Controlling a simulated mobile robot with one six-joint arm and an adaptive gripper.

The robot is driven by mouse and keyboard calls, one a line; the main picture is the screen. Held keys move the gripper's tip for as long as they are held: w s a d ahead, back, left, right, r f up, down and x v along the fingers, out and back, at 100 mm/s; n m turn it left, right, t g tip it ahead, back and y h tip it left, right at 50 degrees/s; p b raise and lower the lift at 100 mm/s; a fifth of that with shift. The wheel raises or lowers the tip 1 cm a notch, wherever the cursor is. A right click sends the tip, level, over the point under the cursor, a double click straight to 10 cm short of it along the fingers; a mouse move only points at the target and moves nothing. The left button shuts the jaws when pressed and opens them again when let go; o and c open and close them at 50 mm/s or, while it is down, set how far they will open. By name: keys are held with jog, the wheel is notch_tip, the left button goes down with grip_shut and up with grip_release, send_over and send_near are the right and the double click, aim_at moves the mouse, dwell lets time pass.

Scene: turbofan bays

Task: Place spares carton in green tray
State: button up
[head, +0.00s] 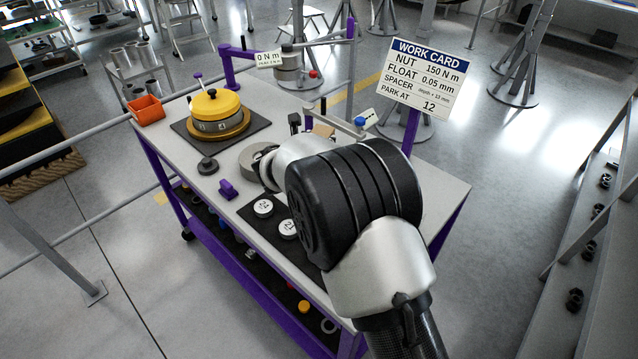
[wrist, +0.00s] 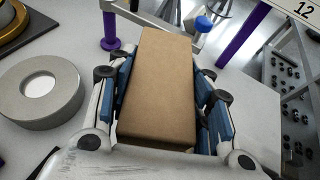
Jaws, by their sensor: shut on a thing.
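The spares carton (wrist: 158,82) is a plain brown box, held between the blue-padded fingers of my gripper (wrist: 160,98) in the wrist view. The fingers press on its left and right sides. In the head view a small tan part of the carton (head: 323,131) shows beyond my arm, which hides most of my gripper. Whether the carton touches the bench top I cannot tell. I see no green tray in either view.
The bench (head: 262,100) carries a yellow-topped unit (head: 216,103) on a dark mat, an orange bin (head: 147,110), a grey ring (wrist: 40,92) and white round pieces (head: 263,208). A work card (head: 420,78) on a purple post and a metal crossbar stand near the carton.

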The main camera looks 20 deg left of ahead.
notch_tip(320, 180, down, 14)
jog(key=b, duration=0.4)
jog(key=shift+w, duration=0.1)
jog(key=shift+r, duration=0.1)
jog(key=o, duration=0.9)
jog(key=shift+f, duration=0.3)
jog(key=shift+c, duration=0.2)
jog(key=o, duration=0.5)
jog(key=shift+c, duration=0.2)
jog(key=shift+r, duration=0.2)
